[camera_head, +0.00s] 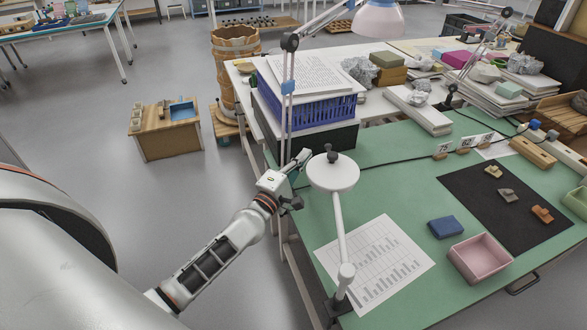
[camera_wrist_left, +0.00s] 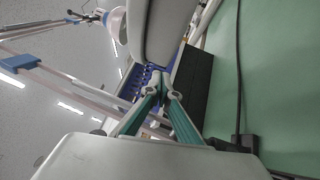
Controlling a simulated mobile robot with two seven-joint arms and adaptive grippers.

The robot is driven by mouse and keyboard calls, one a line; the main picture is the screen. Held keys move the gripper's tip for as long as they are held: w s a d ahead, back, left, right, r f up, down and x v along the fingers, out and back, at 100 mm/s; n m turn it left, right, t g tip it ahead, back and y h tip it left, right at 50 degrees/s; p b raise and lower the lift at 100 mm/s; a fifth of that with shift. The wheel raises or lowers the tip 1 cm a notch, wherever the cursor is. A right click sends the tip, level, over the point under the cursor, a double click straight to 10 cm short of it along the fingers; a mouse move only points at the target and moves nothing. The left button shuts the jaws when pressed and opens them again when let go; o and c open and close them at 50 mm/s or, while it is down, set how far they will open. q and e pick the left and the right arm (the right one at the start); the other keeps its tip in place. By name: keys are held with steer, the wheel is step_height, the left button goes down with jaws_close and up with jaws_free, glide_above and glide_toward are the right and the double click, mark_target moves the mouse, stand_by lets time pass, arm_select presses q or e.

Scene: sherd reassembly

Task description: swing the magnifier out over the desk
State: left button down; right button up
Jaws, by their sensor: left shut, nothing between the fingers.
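The magnifier (camera_head: 333,172) is a white round head with a dark knob on top. It stands above the left part of the green desk (camera_head: 395,190), on a white arm (camera_head: 340,235) that runs down to a clamp (camera_head: 338,305) at the desk's near left edge. My left gripper (camera_head: 302,158) is shut and empty, just left of the magnifier head. In the left wrist view its teal fingers (camera_wrist_left: 161,84) meet close below a pale rounded body, which looks like the magnifier head (camera_wrist_left: 155,30); I cannot tell whether they touch. My right gripper is not in view.
A lamp post (camera_head: 288,100) with a pink shade (camera_head: 380,18) rises behind the gripper. A blue basket (camera_head: 310,108) with papers stands behind the magnifier. A chart sheet (camera_head: 375,265), blue block (camera_head: 445,227), pink tray (camera_head: 480,257) and dark mat (camera_head: 480,215) with sherds lie right.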

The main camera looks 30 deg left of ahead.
arm_select(q)
steer(key=w+d, duration=0.2)
steer(key=d, duration=0.1)
steer(key=shift+r, duration=0.3)
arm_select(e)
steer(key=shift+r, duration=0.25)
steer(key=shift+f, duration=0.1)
